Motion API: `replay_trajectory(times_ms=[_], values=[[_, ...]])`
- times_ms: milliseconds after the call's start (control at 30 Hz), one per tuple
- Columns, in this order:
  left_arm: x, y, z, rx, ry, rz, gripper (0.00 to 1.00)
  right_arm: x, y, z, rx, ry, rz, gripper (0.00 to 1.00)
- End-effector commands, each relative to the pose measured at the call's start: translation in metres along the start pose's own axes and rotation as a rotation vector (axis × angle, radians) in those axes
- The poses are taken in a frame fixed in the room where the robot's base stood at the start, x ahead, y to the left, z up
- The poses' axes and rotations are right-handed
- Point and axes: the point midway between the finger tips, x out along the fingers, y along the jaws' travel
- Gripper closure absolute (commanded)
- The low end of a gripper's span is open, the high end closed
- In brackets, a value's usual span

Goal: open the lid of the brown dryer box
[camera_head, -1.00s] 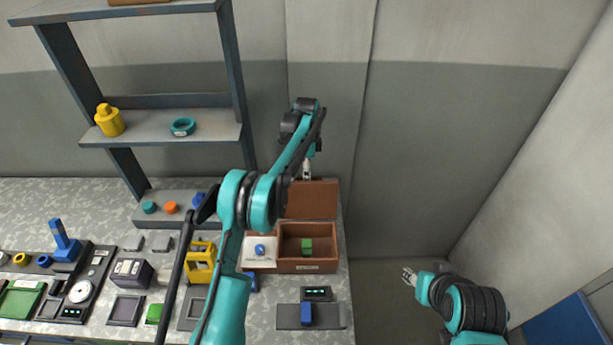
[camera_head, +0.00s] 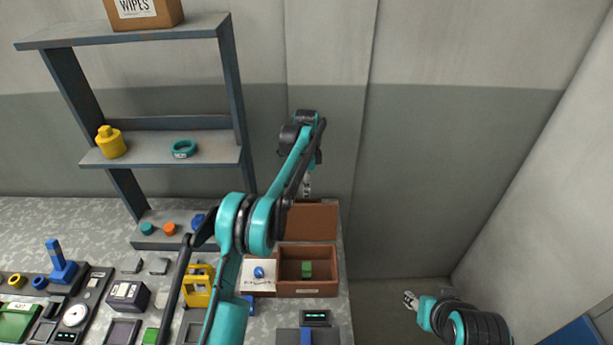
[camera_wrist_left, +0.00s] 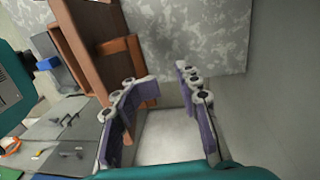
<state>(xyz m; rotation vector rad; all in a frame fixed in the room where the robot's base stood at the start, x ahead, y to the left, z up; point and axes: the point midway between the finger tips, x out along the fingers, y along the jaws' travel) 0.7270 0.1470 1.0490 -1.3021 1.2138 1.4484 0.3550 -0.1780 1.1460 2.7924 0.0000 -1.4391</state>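The brown dryer box (camera_head: 308,290) stands at the right end of the bench with a green block (camera_head: 307,269) inside. Its brown lid (camera_head: 313,222) is raised and stands up at the back of the box. My left gripper (camera_head: 307,188) is above the lid's top edge. In the left wrist view, my left gripper (camera_wrist_left: 168,80) has its two fingers spread apart with nothing between them. A brown panel with a projecting part (camera_wrist_left: 118,47) shows just left of the fingers; whether they touch is unclear. My right gripper (camera_head: 409,299) is right of the bench, too small to judge.
A white tray (camera_head: 258,287) with a blue piece adjoins the box's left side. A dark pad (camera_head: 288,337) lies in front. A shelf rack (camera_head: 160,155) stands at the back left. The floor right of the bench is clear.

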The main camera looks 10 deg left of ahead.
Motion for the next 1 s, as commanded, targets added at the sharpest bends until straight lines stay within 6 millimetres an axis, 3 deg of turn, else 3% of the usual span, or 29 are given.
replay_trajectory(times_ms=[200,400,600,1000], values=[[-0.052,0.001,0.000,0.000,0.000,0.001,0.67,0.000,0.000,0.000,0.000,0.000,0.000,0.60],[-0.079,0.002,0.000,0.000,0.000,0.001,0.67,0.000,0.000,0.000,0.000,0.000,0.000,0.60],[-0.089,0.003,0.000,0.000,0.000,0.001,0.67,0.000,0.000,0.000,0.000,0.000,0.000,0.60],[-0.089,0.003,0.000,0.000,0.000,0.001,0.67,0.000,0.000,0.000,0.000,0.000,0.000,0.60]])
